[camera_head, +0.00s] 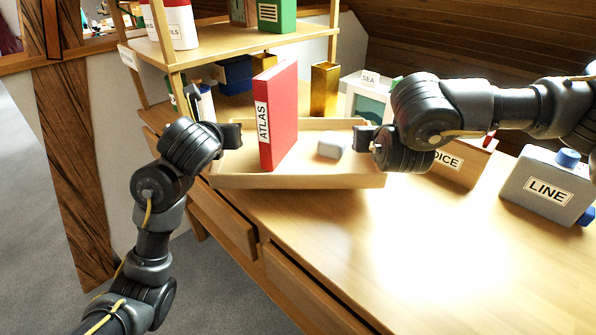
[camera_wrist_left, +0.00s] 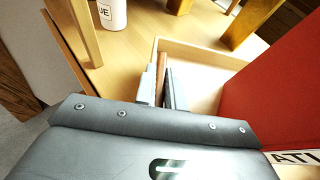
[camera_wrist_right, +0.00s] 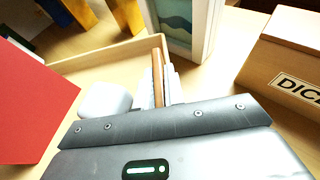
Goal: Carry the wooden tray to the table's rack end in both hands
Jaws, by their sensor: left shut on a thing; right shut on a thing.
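The wooden tray (camera_head: 300,181) is at the table's far left end, by the rack, with its near left corner close to the table edge. I cannot tell whether it touches the tabletop. A red ATLAS book (camera_head: 281,115) stands upright in it, and a small pale block (camera_head: 331,148) lies to the book's right. My left gripper (camera_head: 236,135) is shut on the tray's left wall, which also shows in the left wrist view (camera_wrist_left: 162,75). My right gripper (camera_head: 362,136) is shut on the right wall, seen in the right wrist view (camera_wrist_right: 157,75).
A wooden rack (camera_head: 215,45) stands behind the tray. A gold container (camera_head: 324,88) and a SEA picture box (camera_head: 368,98) are behind it. The front tabletop (camera_head: 420,240) is clear.

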